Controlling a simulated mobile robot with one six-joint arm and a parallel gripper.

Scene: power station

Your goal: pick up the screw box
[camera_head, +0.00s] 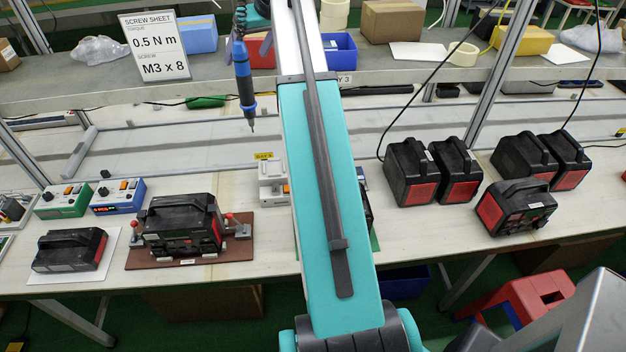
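No box in view can be told for sure as the screw box. A small white box-shaped unit (270,190) stands on the bench just left of my arm, with a small yellow label behind it; my arm hides part of its surroundings. On the shelf are an open blue bin (341,50), a red bin (263,56) partly hidden behind my arm and the screwdriver, and a blue container (197,36). My turquoise arm crosses the middle of the view and runs out at the top. My gripper is not in view.
A blue screwdriver (243,80) hangs left of my arm. A screw sheet sign (154,47) stands on the shelf. Black units (182,226) sit on the left bench, and several more (412,172) on the right. A red stool (515,305) is at lower right.

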